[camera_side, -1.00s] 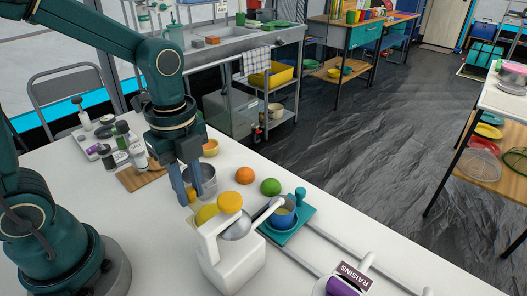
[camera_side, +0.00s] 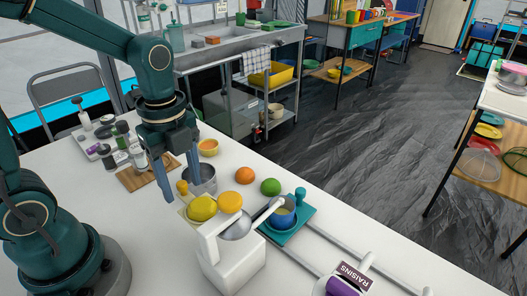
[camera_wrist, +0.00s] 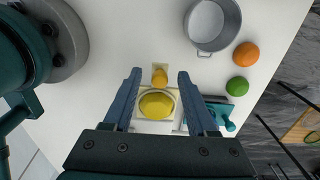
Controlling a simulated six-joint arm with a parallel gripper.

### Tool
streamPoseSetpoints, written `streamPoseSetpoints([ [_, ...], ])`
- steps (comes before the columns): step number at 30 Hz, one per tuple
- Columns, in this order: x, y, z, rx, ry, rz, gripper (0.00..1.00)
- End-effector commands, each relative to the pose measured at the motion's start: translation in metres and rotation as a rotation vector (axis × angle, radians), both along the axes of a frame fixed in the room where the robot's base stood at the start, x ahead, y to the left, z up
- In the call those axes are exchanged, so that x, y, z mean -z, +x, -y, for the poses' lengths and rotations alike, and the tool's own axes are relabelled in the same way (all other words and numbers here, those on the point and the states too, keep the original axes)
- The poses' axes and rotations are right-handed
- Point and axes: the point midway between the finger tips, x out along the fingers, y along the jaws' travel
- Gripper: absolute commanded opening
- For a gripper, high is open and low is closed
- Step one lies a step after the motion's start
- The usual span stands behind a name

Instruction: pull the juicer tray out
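In the wrist view, the tray (camera_wrist: 141,126), lemon (camera_wrist: 157,105) and handle (camera_wrist: 159,77) lie between my fingers. My gripper (camera_side: 181,192) is open, its fingers apart on either side of the handle, with gaps visible in the wrist view (camera_wrist: 159,73). On the juicer's other side is a teal tray (camera_side: 301,224) with a blue cup (camera_side: 284,215).
A grey pot (camera_side: 201,180) stands close behind the tray handle. An orange (camera_side: 245,175) and a lime (camera_side: 270,187) lie behind the juicer. A cutting board (camera_side: 140,178) and jars are at the left. A raisins dispenser (camera_side: 346,281) is at the front right.

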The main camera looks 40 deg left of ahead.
Motion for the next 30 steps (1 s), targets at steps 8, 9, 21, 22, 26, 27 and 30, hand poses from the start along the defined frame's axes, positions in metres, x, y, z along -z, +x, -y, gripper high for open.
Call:
streamPoseSetpoints([
  [8,-0.009,0.001,0.000,0.000,0.000,0.002,0.57],
  [9,-0.013,0.001,0.000,0.000,0.000,0.003,0.57],
  [21,-0.051,0.001,0.000,0.000,0.000,0.002,0.57],
  [22,-0.054,0.001,0.000,0.000,0.000,0.003,0.57],
  [26,-0.065,0.000,0.000,0.000,0.000,0.002,0.57],
  [27,-0.067,0.000,0.000,0.000,0.000,0.000,0.57],
  [30,-0.070,0.000,0.000,0.000,0.000,-0.001,0.57],
])
